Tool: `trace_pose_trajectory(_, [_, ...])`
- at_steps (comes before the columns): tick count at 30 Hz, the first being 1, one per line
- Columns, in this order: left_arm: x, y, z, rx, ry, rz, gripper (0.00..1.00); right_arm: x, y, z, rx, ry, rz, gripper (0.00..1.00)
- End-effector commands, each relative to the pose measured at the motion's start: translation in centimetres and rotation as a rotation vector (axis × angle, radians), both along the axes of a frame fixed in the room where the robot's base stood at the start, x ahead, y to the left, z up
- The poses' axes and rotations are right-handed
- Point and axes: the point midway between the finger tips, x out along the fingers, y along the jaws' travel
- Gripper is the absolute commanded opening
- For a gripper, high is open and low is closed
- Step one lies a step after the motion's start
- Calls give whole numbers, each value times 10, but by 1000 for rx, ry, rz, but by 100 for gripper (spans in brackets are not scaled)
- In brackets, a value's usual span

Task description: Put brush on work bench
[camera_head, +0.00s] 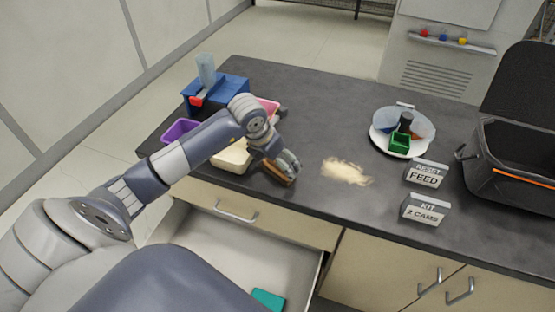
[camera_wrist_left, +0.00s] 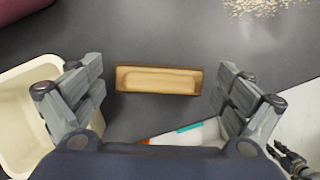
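The brush (camera_wrist_left: 158,78) is a brown wooden block with a lighter, recessed top, lying on the dark work bench (camera_wrist_left: 200,45). It also shows in the head view (camera_head: 284,178), near the bench's front edge, partly covered by my left gripper (camera_head: 287,163). In the left wrist view my left gripper (camera_wrist_left: 160,92) is open. Its fingers are on both sides of the brush, with a gap at each end. A dark jointed part at the lower right of that view looks like my right gripper (camera_wrist_left: 291,160); its fingers are unclear.
A pale shaving pile (camera_head: 346,171) lies right of the brush. A cream bin (camera_head: 232,158) is on the left. An open drawer (camera_head: 222,242) sticks out below. Two label blocks (camera_head: 426,174) and a round tray (camera_head: 383,149) stand right.

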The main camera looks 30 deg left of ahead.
Motion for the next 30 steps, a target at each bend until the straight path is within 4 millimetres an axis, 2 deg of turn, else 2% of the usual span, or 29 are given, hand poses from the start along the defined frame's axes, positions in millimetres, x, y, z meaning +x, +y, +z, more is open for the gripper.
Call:
trace_pose_trajectory(10, [0, 0, 0, 0, 0, 0, 100, 0, 0, 0, 0, 0, 0, 30])
trace_pose_trajectory(15, [-1, 1, 9, 1, -3, -1, 100, 0, 0, 2, 0, 0, 0, 30])
trace_pose_trajectory(30, [-38, 7, 99, 1, -3, -1, 100, -1, 0, -10, 0, 1, 0, 30])
